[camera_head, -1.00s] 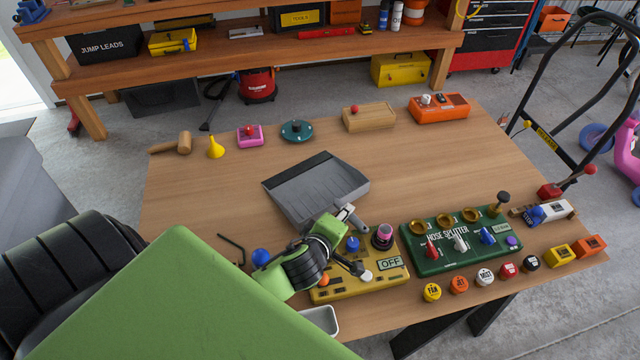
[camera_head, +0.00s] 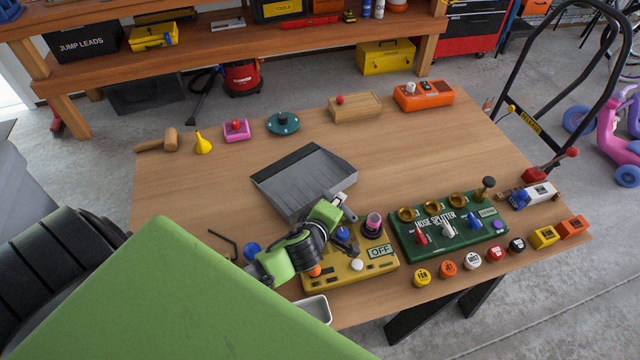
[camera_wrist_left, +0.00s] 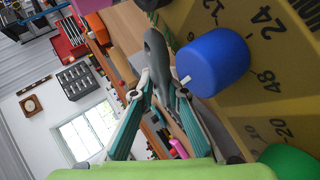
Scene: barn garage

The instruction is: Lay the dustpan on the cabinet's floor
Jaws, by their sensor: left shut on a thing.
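The grey dustpan (camera_head: 305,178), with a dark back edge, is over the middle of the wooden table, its open pan facing up. My left gripper (camera_head: 343,208) is shut on its handle at the near end, just above the yellow box. In the left wrist view the teal fingers of the gripper (camera_wrist_left: 152,88) close on the grey handle of the dustpan (camera_wrist_left: 157,58). I cannot tell whether the pan touches the table or hangs slightly above it. I cannot identify the cabinet in these views. My right gripper is not in view.
The yellow box (camera_head: 350,272) with knobs and an OFF display lies under the gripper. Its blue knob (camera_wrist_left: 212,62) is close in the wrist view. A green hose splitter (camera_head: 450,240) sits to the right. A mallet (camera_head: 158,145) and yellow funnel (camera_head: 203,146) stand far left. The table (camera_head: 400,160) is clear behind the splitter.

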